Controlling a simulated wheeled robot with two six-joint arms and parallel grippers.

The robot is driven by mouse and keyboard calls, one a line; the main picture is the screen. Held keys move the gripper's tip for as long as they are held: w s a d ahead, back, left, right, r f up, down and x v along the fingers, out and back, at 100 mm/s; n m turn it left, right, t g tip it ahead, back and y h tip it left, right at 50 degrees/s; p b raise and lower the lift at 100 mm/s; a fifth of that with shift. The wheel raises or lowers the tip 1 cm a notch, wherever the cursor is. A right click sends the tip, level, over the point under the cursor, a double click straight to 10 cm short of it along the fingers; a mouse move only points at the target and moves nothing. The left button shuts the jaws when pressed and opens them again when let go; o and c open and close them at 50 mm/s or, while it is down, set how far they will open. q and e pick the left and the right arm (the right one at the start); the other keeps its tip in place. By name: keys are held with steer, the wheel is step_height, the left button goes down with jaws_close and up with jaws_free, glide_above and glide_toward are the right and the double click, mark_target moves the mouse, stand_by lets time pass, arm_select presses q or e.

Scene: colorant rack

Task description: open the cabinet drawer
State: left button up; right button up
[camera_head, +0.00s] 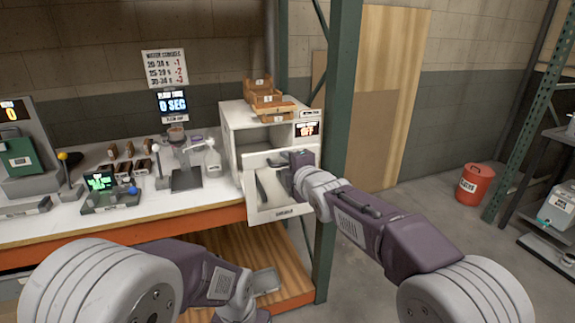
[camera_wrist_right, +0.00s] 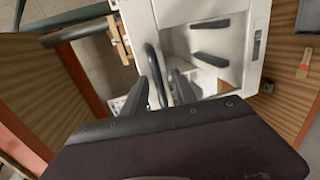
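The white cabinet (camera_head: 236,122) stands at the right end of the workbench. Its white front panel (camera_head: 272,207) stands out at a tilt from the body, with part of the interior showing above it. A dark curved handle (camera_head: 262,186) is on the panel; it also shows in the right wrist view (camera_wrist_right: 152,62). My right gripper (camera_head: 286,172) is at the panel, to the right of this handle. In the right wrist view its two fingers (camera_wrist_right: 163,85) are apart, with the handle's lower end between them; firm contact is not clear. My left gripper's fingers are out of frame.
Wooden trays (camera_head: 263,97) sit on the cabinet. A green rack post (camera_head: 338,120) stands close to the cabinet's right side. The bench holds a small scale (camera_head: 108,196) and several bottles and blocks. A red bin (camera_head: 474,184) is on the floor at right.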

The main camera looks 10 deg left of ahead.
steer(key=b+v, duration=0.2)
steer(key=v, duration=0.7)
